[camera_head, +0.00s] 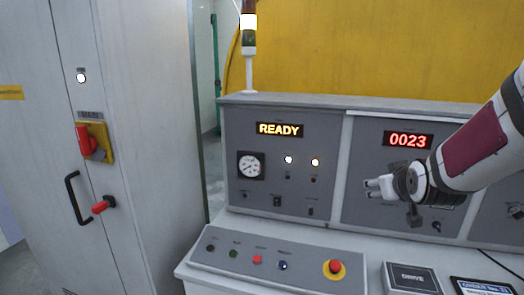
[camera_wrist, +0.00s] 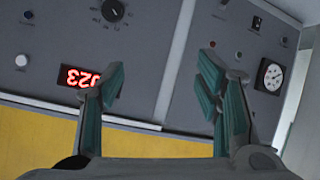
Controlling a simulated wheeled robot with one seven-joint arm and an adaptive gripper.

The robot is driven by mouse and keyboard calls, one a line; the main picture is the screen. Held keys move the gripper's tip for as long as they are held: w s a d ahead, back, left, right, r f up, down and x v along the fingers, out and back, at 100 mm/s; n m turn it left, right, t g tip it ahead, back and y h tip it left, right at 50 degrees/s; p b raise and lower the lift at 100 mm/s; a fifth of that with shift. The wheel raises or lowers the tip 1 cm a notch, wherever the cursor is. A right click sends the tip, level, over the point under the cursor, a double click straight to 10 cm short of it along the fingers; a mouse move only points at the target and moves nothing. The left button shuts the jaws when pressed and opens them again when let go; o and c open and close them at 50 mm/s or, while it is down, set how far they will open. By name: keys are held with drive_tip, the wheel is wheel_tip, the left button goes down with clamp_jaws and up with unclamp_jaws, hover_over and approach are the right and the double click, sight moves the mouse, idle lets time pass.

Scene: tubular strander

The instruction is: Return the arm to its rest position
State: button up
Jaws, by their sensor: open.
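My gripper (camera_head: 372,188) is at the right in the head view, at the end of my arm, in front of the console's right panel. It points left and is level with the area below the red 0023 display (camera_head: 408,140). In the wrist view my gripper (camera_wrist: 160,85) has its two teal-padded fingers wide apart with nothing between them. The console panel (camera_wrist: 150,60) appears upside down behind the fingers, and the left finger partly covers the red display (camera_wrist: 78,77).
The console (camera_head: 290,220) has a lit READY sign (camera_head: 280,129), a gauge (camera_head: 251,165) and a sloped desk with a red emergency button (camera_head: 335,267). A grey cabinet (camera_head: 150,150) with a red switch (camera_head: 86,140) stands left. A signal tower (camera_head: 249,40) rises behind.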

drive_tip(key=s+a+r+g+y, duration=0.1)
drive_tip(key=s+a+g, duration=0.2)
drive_tip(key=s, duration=1.2)
drive_tip(key=s+a+r+m+g+y, duration=0.1)
drive_tip(key=s+a+g, duration=0.2)
drive_tip(key=s+a, duration=0.5)
drive_tip(key=s, duration=0.8)
drive_tip(key=shift+g, duration=0.3)
drive_tip(key=shift+r, duration=0.1)
